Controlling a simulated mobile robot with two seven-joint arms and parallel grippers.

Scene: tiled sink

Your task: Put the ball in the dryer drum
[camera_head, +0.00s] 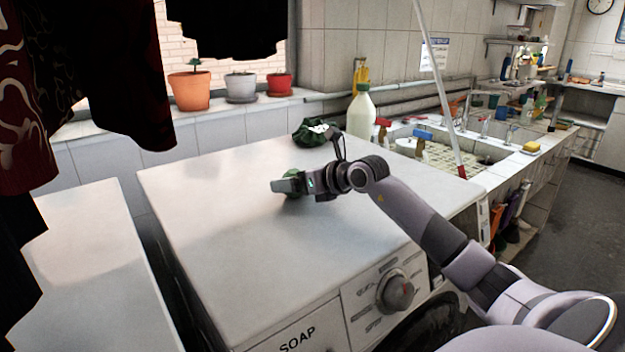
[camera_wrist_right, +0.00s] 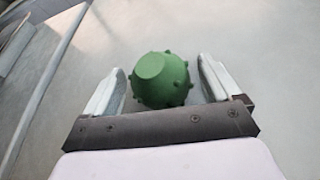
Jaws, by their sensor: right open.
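The ball (camera_wrist_right: 160,82) is green with small knobs. It sits on the white top of the dryer (camera_head: 215,215), and in the head view the ball (camera_head: 292,174) is mostly hidden behind my right gripper (camera_head: 290,186). In the right wrist view my right gripper (camera_wrist_right: 160,92) is open, with one finger on each side of the ball and a gap on both sides. The dryer front has a dial, a SOAP drawer and a dark round door (camera_head: 425,325), only partly in view; the drum inside is hidden. My left gripper is not in view.
A dark green bundle (camera_head: 314,132) lies near the back of the dryer top. A white bottle (camera_head: 361,114) stands behind it, near the sink. Dark clothes (camera_head: 85,80) hang at the left. Another white surface (camera_head: 95,270) is left of the dryer, across a narrow gap.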

